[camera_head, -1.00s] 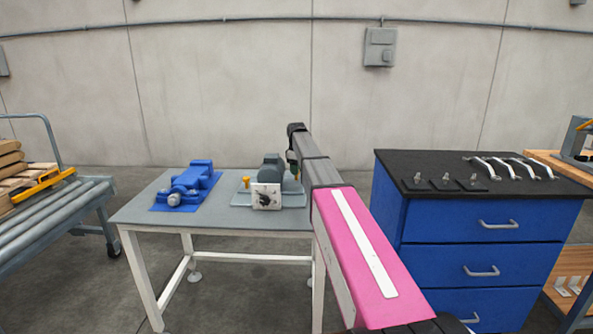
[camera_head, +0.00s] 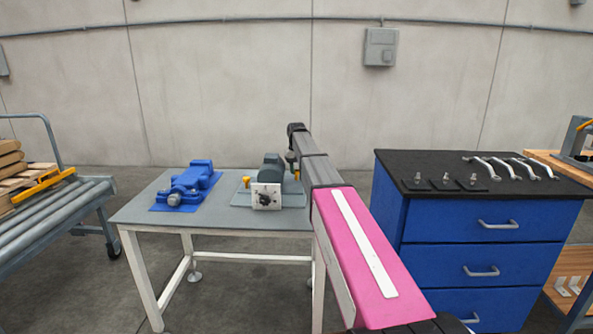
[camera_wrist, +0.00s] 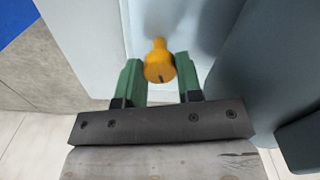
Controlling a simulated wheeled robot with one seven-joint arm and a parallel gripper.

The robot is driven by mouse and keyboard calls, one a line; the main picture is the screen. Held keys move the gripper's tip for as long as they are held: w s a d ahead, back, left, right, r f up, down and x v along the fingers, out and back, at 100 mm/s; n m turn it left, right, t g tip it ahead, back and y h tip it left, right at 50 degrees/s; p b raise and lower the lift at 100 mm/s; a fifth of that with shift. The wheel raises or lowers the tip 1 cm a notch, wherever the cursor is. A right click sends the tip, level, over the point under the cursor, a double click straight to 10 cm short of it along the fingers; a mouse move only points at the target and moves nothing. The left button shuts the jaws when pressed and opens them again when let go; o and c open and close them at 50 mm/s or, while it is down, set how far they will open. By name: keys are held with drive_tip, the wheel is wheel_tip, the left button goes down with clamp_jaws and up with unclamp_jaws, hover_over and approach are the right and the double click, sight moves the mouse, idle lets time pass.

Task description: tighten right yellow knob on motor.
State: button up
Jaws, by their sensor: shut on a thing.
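The motor (camera_head: 271,168) is a dark grey body on a light plate on the table, with a pale box and dark dial at its front. A left yellow knob (camera_head: 246,180) stands on its left. The right yellow knob (camera_head: 297,174) shows as a small spot beside my arm. In the wrist view, my gripper (camera_wrist: 159,72) has its green fingers on both sides of the right yellow knob (camera_wrist: 158,66), closed on it. The knob has a round head with a dark mark and a narrower stem. My arm hides most of the gripper in the head view.
A blue vise (camera_head: 190,187) sits at the left of the grey table (camera_head: 232,218). A roller cart (camera_head: 62,210) with wood is at far left. Bare table lies in front of the motor.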

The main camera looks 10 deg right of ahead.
sight(296, 170)
drive_tip(key=shift+m, duration=1.2)
drive_tip(key=o, duration=0.9)
drive_tip(key=shift+o, duration=0.2)
drive_tip(key=shift+r, duration=0.1)
wheel_tip(296, 170, up, 11)
drive_tip(key=shift+f, duration=0.2)
